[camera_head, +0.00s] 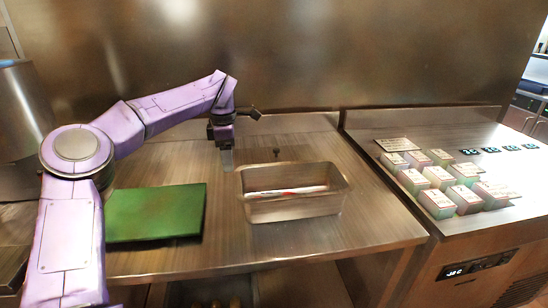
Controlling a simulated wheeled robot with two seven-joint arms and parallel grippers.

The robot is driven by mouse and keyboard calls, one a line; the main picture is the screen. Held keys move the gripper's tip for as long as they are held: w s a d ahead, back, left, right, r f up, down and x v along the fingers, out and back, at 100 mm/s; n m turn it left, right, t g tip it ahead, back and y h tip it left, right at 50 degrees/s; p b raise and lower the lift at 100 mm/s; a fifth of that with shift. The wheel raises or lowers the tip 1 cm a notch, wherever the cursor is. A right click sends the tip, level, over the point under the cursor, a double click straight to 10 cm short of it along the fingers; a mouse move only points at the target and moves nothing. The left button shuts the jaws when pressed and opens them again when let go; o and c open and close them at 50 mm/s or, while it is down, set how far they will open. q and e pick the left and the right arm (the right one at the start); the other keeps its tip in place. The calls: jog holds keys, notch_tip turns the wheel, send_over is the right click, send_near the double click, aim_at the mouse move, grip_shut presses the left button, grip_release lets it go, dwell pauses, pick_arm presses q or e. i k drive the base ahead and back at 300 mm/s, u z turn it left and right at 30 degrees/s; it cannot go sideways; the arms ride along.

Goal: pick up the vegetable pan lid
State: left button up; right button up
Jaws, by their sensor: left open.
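A rectangular steel pan (293,208) stands on the steel counter, its top open at least in part, with a white and red item (287,191) inside. A small dark knob (276,152) shows just behind the pan's back rim. It looks like a lid's handle, but the lid's edges blend into the steel and I cannot make them out. My left gripper (226,160) points down, open, behind and left of the pan and left of the knob. I see nothing between its fingers. My right gripper is not in view.
A green board (155,212) lies on the counter left of the pan. Several small labelled boxes (440,178) stand on the separate unit at right. A steel wall (300,60) closes off the back. The counter right of the pan is clear.

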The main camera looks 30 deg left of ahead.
aim_at(304, 152)
jog(key=i, duration=0.95)
